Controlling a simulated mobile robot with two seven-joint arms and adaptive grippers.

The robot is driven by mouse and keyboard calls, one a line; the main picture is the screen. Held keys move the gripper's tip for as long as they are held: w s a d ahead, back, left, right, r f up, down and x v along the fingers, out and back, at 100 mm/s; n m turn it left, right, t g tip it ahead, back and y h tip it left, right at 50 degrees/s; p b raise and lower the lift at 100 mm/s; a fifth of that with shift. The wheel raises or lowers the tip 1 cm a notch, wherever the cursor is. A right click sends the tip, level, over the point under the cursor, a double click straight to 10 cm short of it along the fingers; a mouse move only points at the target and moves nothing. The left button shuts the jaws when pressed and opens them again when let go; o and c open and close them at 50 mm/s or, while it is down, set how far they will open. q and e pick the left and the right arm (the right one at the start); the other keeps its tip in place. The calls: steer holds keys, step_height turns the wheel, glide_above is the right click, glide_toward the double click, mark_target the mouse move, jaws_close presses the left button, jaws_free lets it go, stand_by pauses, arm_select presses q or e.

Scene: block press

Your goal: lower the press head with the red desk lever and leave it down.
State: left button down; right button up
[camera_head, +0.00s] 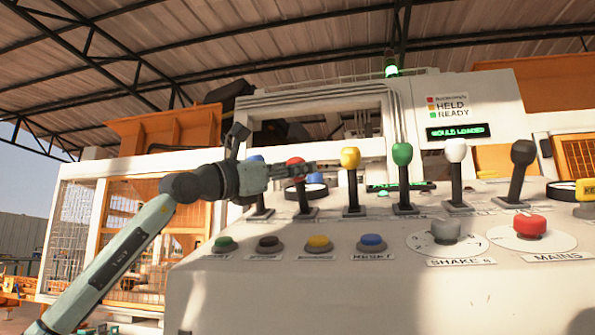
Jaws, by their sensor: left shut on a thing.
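The red desk lever (303,200) stands near the left end of a row of levers on the pale control desk (290,300). Its red knob shows at the jaws of my left gripper (300,170), which is shut on it. My left arm comes in from the lower left. The lever stands roughly upright, with a slight lean. The press head cannot be made out clearly behind the levers. My right gripper is not in view.
Close beside the red lever stand a blue lever (260,200) and a yellow lever (352,182). A green lever (402,178), a white lever (456,175) and a black lever (520,172) stand further right. Several push buttons line the front. The display (455,131) reads "MOULD LOADED".

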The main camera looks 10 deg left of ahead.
arm_select(q)
steer(key=c, duration=1)
jaws_free()
steer(key=shift+s, duration=0.1)
steer(key=v, duration=1.2)
steer(key=shift+a, duration=0.1)
stand_by(1.4)
